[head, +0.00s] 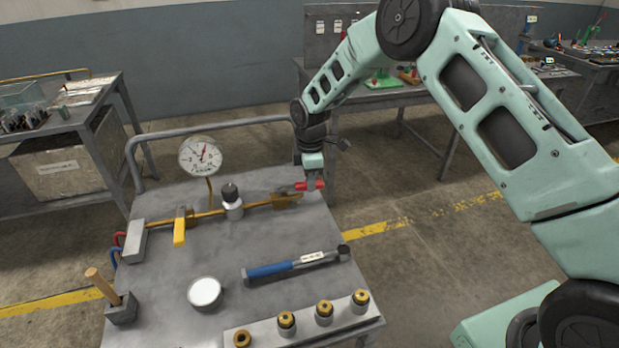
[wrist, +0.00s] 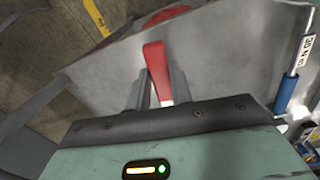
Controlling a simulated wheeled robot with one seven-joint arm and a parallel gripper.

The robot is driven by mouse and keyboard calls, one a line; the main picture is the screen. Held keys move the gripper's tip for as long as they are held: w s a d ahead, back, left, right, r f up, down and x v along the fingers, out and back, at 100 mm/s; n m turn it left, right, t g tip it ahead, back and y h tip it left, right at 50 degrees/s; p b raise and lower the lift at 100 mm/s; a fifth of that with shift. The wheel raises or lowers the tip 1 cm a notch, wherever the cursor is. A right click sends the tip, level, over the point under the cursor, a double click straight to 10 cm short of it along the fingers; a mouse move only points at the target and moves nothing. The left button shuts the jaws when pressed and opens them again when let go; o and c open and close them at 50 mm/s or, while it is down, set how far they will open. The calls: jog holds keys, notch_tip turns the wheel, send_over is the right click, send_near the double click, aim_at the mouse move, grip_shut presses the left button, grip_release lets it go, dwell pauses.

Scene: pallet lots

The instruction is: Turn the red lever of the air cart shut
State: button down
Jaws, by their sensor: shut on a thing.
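The air cart (head: 262,235) is a grey metal cart with a brass pipe running across its top. The red lever (head: 311,185) is at the right end of the pipe, on a brass valve (head: 286,200), and points right, roughly in line with the pipe. My gripper (head: 313,184) reaches down from above and is shut on the red lever. In the wrist view the red lever (wrist: 156,68) lies between the two grey fingers (wrist: 158,88). The valve body is not clear in the wrist view.
A yellow lever (head: 179,228), a round gauge (head: 201,157) and a blue-handled tool (head: 290,265) are on the cart. A white-topped round piece (head: 205,293) and a block with several brass fittings (head: 305,322) are nearer. A rail (head: 210,130) borders the far side.

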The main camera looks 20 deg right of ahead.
jog(key=s+m, duration=0.1)
jog(key=m, duration=0.1)
jog(key=s+a+m, duration=0.1)
jog(key=s+m, duration=0.1)
jog(key=shift+s+a+b, duration=0.15)
jog(key=shift+b, duration=0.2)
jog(key=m, duration=0.1)
jog(key=s+a+m, duration=0.1)
jog(key=m, duration=0.1)
jog(key=s+a+m, duration=0.1)
jog(key=m, duration=0.1)
jog(key=shift+s+a+b, duration=0.15)
jog(key=shift+s+b, duration=0.1)
jog(key=shift+b, duration=0.05)
jog(key=a+m, duration=0.1)
jog(key=s+a+m, duration=0.1)
jog(key=m, duration=0.1)
jog(key=shift+s+a+m, duration=0.15)
jog(key=shift+a+m, duration=0.05)
jog(key=shift+m, duration=0.1)
jog(key=shift+s+a+r+m, duration=0.1)
jog(key=shift+a+m, duration=0.65)
jog(key=shift+m, duration=0.25)
jog(key=shift+s+a+m, duration=0.1)
jog(key=shift+a+m, duration=0.6)
jog(key=shift+m, duration=0.3)
jog(key=c, duration=1.2)
grip_release()
jog(key=shift+c, duration=0.2)
